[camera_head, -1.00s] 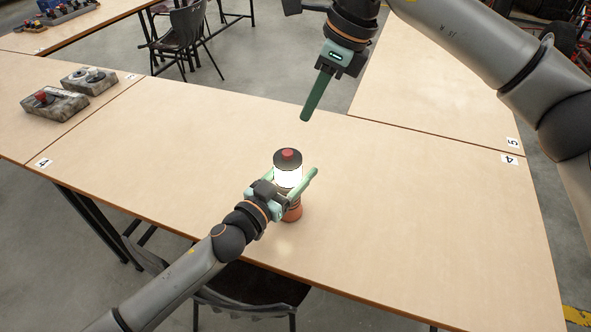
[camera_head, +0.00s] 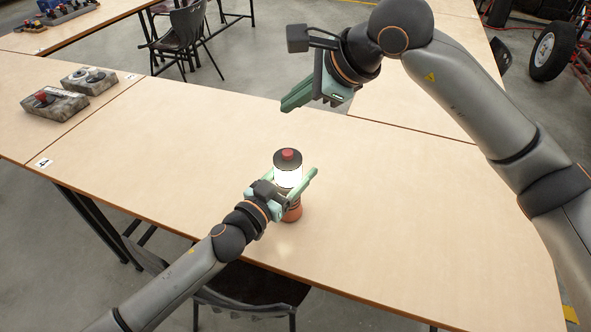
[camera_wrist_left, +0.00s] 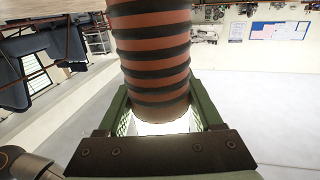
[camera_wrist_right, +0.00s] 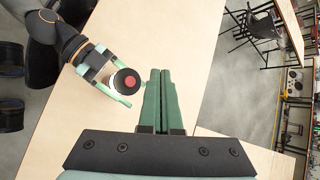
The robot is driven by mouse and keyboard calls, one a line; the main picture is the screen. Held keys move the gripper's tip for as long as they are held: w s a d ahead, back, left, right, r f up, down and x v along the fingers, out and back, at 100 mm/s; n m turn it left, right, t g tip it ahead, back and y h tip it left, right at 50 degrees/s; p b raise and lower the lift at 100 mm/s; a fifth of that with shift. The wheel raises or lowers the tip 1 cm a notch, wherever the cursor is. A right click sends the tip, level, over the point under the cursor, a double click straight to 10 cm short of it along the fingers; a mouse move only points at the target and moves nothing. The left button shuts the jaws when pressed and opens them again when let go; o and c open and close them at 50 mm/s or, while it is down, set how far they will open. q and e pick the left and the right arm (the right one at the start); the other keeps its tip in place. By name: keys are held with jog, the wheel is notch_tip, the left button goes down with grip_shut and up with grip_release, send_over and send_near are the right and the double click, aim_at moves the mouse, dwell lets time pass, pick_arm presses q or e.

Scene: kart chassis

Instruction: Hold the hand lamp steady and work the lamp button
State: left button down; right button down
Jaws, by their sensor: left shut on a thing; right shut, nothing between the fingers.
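The hand lamp (camera_head: 288,176) stands upright at the table's near side, its white body glowing. Its red lamp button (camera_head: 287,154) is on the dark top cap. My left gripper (camera_head: 297,190) is shut around the lamp; in the left wrist view the orange and black ribbed grip (camera_wrist_left: 155,60) rises out between the fingers (camera_wrist_left: 160,122). My right gripper (camera_head: 290,104) is shut and empty, above and behind the lamp, touching nothing. The right wrist view shows its closed fingers (camera_wrist_right: 160,75) to the right of the lamp, with the red button (camera_wrist_right: 129,81) in sight.
The table (camera_head: 400,210) is clear around the lamp. Two grey blocks with knobs and a red button (camera_head: 55,102) lie on the adjoining table at the left. A chair (camera_head: 250,285) stands under the near edge.

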aim_at(293, 159)
jog(key=shift+f, duration=4.3)
jog(key=shift+f, duration=0.1)
jog(key=shift+f, duration=0.35)
jog(key=shift+r, duration=0.55)
